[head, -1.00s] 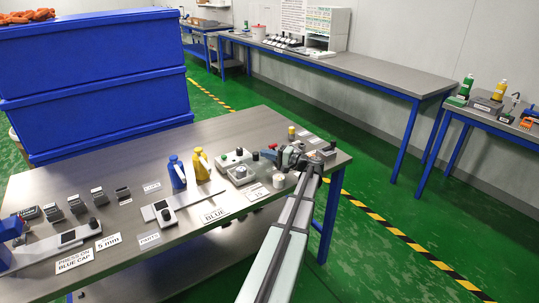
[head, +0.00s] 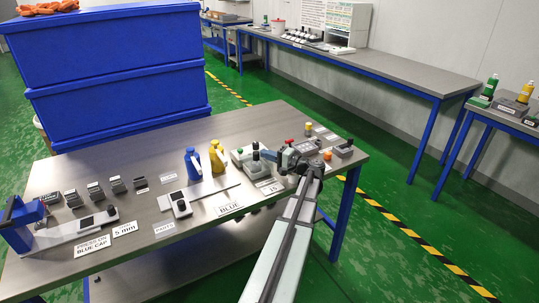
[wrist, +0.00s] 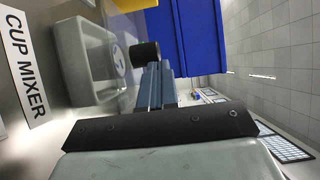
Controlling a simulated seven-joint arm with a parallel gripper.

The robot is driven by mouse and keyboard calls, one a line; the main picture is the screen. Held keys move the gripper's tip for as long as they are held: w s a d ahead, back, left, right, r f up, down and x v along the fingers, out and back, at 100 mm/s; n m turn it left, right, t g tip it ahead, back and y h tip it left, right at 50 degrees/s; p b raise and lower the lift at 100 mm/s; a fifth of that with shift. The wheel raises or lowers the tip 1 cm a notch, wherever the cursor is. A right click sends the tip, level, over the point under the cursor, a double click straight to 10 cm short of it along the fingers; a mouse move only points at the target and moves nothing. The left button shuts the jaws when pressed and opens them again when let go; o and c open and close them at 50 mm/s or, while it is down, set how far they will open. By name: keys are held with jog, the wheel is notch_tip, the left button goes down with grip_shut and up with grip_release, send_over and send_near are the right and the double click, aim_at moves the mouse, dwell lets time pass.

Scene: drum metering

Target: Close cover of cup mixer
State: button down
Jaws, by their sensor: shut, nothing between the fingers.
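The cup mixer is a pale grey unit (wrist: 85,62) beside its CUP MIXER sign (wrist: 22,62) at the left of the wrist view. It has a hollow, rounded body and a pale disc with a blue mark. A black cylindrical knob (wrist: 145,51) shows at its side, just beyond my fingertips. My gripper (wrist: 154,68) is shut and empty, with its blue-grey fingers together close to the knob; I cannot tell whether they touch. In the head view my gripper (head: 264,155) is beside the black knob, and my arm hides part of the mixer. The cover's exact angle is unclear.
A blue bottle (head: 193,164) and a yellow bottle (head: 217,157) stand left of the mixer on the steel bench (head: 150,157). Small devices and signs lie around my wrist. A large blue crate (head: 110,65) stands behind. The bench's back middle is clear.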

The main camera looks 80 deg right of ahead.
jog(key=shift+w+a, duration=0.1)
jog(key=shift+w, duration=0.1)
jog(key=s+d, duration=0.1)
jog(key=s, duration=0.1)
jog(key=s+d, duration=0.1)
jog(key=s, duration=0.1)
jog(key=shift+s+d, duration=0.1)
jog(key=shift+d, duration=0.2)
jog(key=v, duration=0.9)
jog(key=shift+s+a, duration=0.3)
jog(key=shift+a, duration=0.05)
